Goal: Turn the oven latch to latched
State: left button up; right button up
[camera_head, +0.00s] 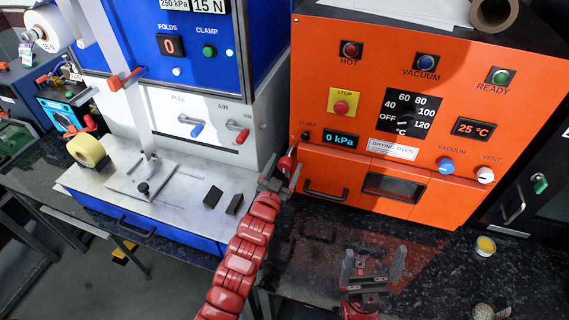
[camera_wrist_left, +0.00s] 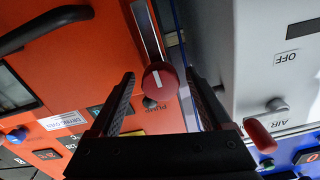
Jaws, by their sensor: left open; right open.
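The orange drying oven (camera_head: 420,120) stands at the right in the head view. Its latch shows as a red knob with a white line (camera_wrist_left: 160,82) on a metal bar in the left wrist view. In the head view the red knob (camera_head: 287,162) is at the oven's left edge, partly hidden by my gripper. My left gripper (camera_head: 281,174) is open at the latch. In the left wrist view its fingers (camera_wrist_left: 162,100) lie on either side of the knob, with gaps visible; whether either touches is unclear. My right gripper (camera_head: 373,262) is open and empty above the dark worktop, before the oven.
The blue and white machine (camera_head: 245,105) stands close to the oven's left side, with toggle levers (camera_head: 237,125) facing outward. The oven's black door handle (camera_head: 325,190) is right of my left gripper. A small yellow-topped cup (camera_head: 486,246) stands on the worktop at right.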

pick_arm(q)
grip_shut()
dwell(0.5)
